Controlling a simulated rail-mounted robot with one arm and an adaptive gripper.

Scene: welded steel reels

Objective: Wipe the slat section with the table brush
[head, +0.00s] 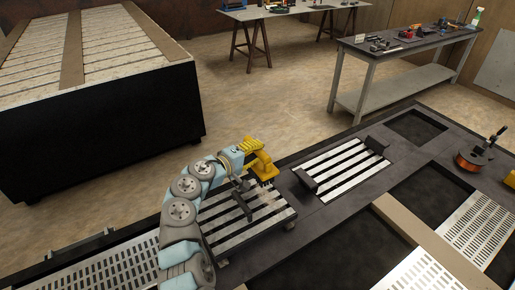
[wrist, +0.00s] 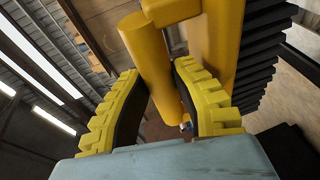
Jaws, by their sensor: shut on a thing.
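My gripper (head: 252,149) is shut on the yellow table brush (head: 263,167). In the wrist view, the two toothed yellow fingers of my gripper (wrist: 158,75) close around the brush's yellow handle (wrist: 147,50), and rows of dark bristles show at the right. In the head view, the brush is at the far right part of a slat section (head: 248,231) of pale bars with dark gaps, its bristles pointing down. I cannot tell whether the bristles touch the bars. My arm hides the section's left part.
A second slatted panel (head: 345,165) with dark end blocks lies right of the brush. An orange reel (head: 472,160) stands farther right on the dark bench. Perforated plates (head: 478,222) and open recesses lie around. A large slatted block (head: 92,110) stands back left.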

